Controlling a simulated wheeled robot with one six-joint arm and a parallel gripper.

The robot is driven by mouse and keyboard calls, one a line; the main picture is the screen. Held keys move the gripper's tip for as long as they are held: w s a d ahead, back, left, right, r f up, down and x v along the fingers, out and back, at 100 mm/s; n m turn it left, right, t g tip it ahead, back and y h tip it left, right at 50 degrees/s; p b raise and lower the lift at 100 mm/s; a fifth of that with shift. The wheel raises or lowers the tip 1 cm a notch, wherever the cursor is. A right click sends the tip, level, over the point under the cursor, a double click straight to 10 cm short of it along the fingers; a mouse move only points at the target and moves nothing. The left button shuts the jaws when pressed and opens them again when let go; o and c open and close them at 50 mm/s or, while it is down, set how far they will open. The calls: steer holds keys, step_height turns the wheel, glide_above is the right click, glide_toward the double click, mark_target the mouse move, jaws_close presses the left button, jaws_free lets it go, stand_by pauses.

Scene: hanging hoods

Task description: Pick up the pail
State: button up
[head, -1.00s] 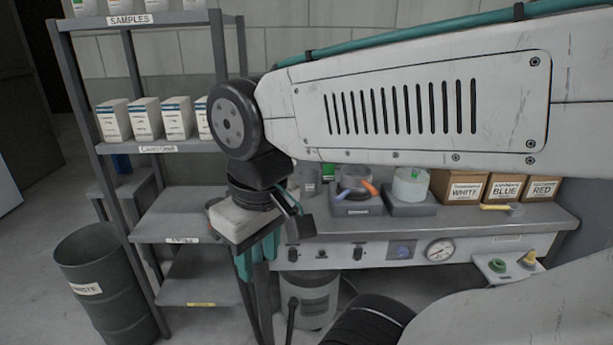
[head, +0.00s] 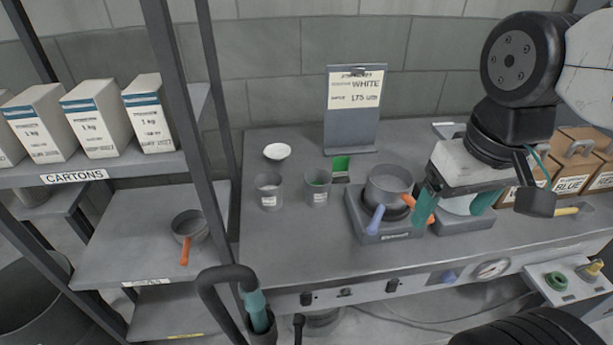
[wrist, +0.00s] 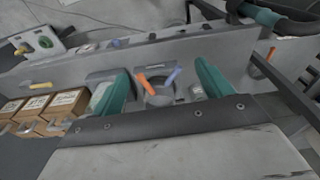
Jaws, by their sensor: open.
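A grey pan (head: 388,185) with orange and blue handles sits on a hot plate just left of my gripper in the head view. It also shows between the fingers in the wrist view (wrist: 158,97).
A pan (head: 189,229) is on the left shelf. A black hooked handle (head: 228,280) rises before the bench. Brown boxes (head: 573,180) stand at the right.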

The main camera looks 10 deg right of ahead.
steer(key=shift+o, duration=0.9)
steer(key=w+a+f+t, duration=0.1)
steer(key=w+a+f, duration=0.1)
steer(key=w, duration=0.3)
steer(key=w+a+f+n+t, duration=0.1)
steer(key=w+f, duration=0.1)
steer(key=w, duration=0.4)
steer(key=shift+a+y, duration=0.4)
steer(key=n+t+y, duration=0.2)
steer(key=t+y, duration=0.1)
steer(key=t, duration=0.5)
glide_toward(265, 183)
steer(key=shift+s+d, duration=0.5)
steer(key=shift+s, duration=0.4)
steer(key=shift+a+f+t, duration=0.35)
steer(key=shift+a+t, duration=0.1)
steer(key=shift+t, duration=0.15)
steer(key=x, duration=0.8)
steer(key=shift+r, duration=0.1)
